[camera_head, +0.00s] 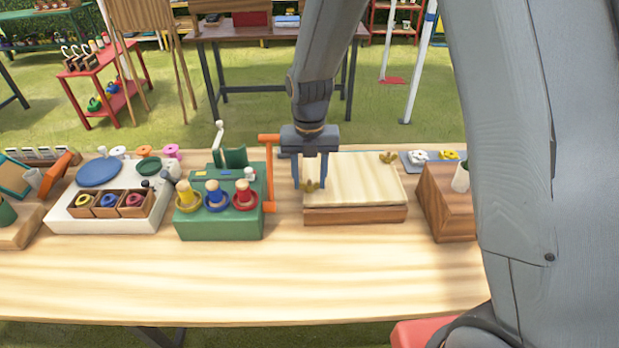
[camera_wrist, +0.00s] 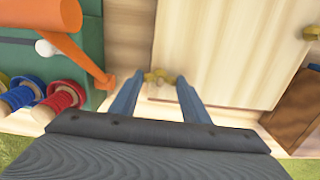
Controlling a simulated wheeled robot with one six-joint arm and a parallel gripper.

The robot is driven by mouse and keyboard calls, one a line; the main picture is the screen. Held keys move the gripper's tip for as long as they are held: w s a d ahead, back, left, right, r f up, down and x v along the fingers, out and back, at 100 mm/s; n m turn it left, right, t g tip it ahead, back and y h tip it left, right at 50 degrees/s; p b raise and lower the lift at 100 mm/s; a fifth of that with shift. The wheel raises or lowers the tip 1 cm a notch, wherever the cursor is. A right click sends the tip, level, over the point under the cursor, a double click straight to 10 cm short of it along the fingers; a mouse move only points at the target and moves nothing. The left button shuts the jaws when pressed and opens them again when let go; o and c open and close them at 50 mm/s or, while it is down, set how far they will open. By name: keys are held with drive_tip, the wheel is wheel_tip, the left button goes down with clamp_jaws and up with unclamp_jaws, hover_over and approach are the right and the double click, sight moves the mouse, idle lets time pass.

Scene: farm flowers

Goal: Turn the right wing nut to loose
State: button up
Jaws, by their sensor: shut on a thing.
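A low wooden box or press (camera_head: 355,213) with a pale flat top stands in the middle of the table. A brass wing nut (camera_head: 312,185) sits at its near left corner in the head view. A second brass wing nut (camera_head: 388,157) sits at its far right corner, apart from me. My gripper (camera_head: 309,184) points down over the near left wing nut and is shut on it, a finger on either side. In the wrist view, this wing nut (camera_wrist: 155,77) shows between my fingertips, and the other wing nut (camera_wrist: 312,33) is at the upper right edge.
A green box (camera_head: 220,222) with coloured spools and an orange crank handle (camera_head: 268,172) stands close on the left. A brown wooden block (camera_head: 445,205) stands on the right. The table front (camera_head: 250,285) is clear.

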sight(310, 183)
idle(0.3)
drive_tip(key=o, duration=1)
drive_tip(key=shift+o, duration=0.2)
drive_tip(key=shift+r, duration=0.1)
drive_tip(key=shift+r+b, duration=0.9)
drive_tip(key=shift+r, duration=2.9)
